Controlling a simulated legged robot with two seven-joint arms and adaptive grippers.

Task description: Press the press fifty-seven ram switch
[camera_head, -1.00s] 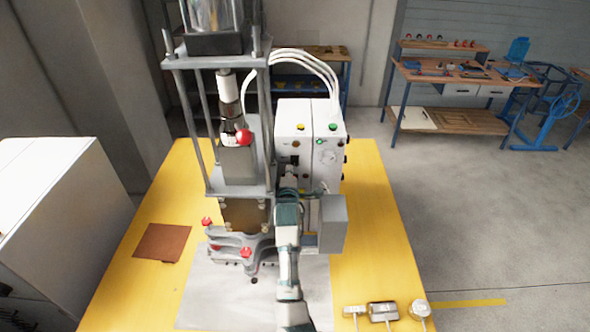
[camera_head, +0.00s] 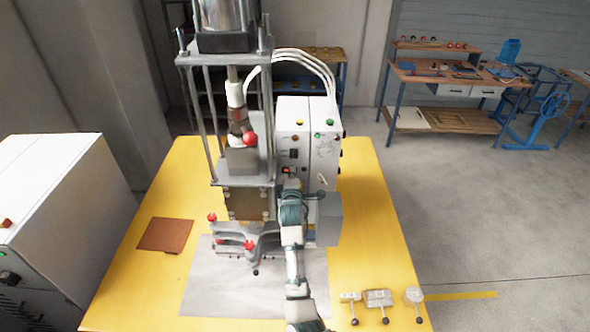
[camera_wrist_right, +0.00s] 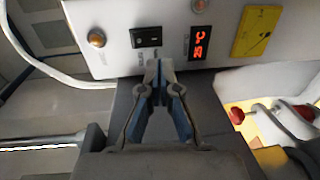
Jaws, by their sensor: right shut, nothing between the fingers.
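The press (camera_head: 240,190) stands on the yellow table, with a white control box (camera_head: 293,118) at its right side. On the box's front, the wrist view shows a black rocker switch (camera_wrist_right: 148,35) between an amber button (camera_wrist_right: 96,38) and a lit red display reading 25 °C (camera_wrist_right: 199,40). Lettering near the switch is too small to read. My right gripper (camera_head: 291,184) is in front of the box's lower front. In the wrist view its fingertips (camera_wrist_right: 160,66) are shut and empty, just below the switch in the picture; contact cannot be told. My left gripper is not in view.
Red-knobbed clamps (camera_head: 248,245) sit at the press base, left of my right arm. A grey box (camera_head: 329,218) is close on the arm's right. A brown sheet (camera_head: 165,234) lies at left; several small metal parts (camera_head: 378,300) lie at front right. White hoses (camera_head: 305,62) arch above.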

